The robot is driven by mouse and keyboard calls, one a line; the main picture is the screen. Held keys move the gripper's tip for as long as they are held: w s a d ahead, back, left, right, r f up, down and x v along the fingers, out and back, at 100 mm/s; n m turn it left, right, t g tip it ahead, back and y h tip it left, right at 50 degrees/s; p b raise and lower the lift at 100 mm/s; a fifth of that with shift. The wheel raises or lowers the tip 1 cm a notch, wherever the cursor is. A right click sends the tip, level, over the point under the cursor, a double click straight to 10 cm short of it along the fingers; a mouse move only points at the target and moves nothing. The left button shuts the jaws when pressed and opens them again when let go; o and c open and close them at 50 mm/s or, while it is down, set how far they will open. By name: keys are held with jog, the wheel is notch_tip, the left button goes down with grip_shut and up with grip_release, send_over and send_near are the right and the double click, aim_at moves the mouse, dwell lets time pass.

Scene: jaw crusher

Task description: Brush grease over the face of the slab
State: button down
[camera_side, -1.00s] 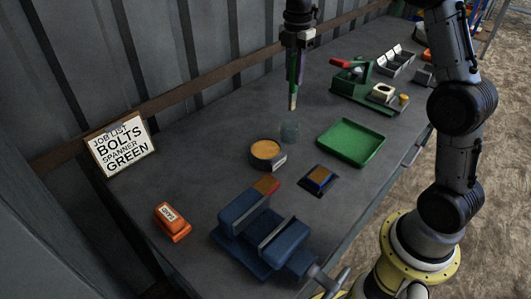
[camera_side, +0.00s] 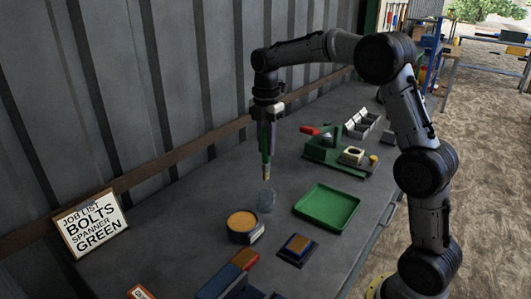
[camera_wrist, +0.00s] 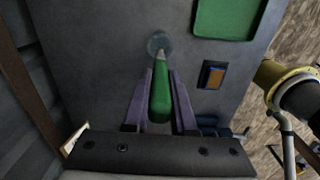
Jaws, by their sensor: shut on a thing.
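My gripper (camera_side: 267,135) is shut on a green-handled brush (camera_wrist: 160,98), held upright with its pale tip down. The tip is just above a clear glass jar (camera_side: 266,201), which also shows in the wrist view (camera_wrist: 159,42). A round tin (camera_side: 242,224) with a tan-orange filling, perhaps the grease, stands in front of the jar. A small dark block (camera_side: 297,249) with a brown top and blue edging, perhaps the slab, lies to the right of the tin. It also shows in the wrist view (camera_wrist: 213,75).
A green tray (camera_side: 327,207) lies right of the jar. A green fixture with a red handle (camera_side: 322,143) and grey bins (camera_side: 362,127) stand farther back. A blue vise (camera_side: 230,279) is at the front. A job-list board (camera_side: 93,223) leans at the wall.

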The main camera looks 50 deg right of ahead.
jog(key=shift+f+m, duration=0.1)
jog(key=shift+m, duration=0.2)
jog(key=s+a, duration=0.1)
jog(key=a, duration=1.1)
jog(key=shift+n, duration=0.4)
jog(key=shift+f, duration=2.75)
jog(key=shift+f, duration=0.6)
notch_tip(320, 180, up, 7)
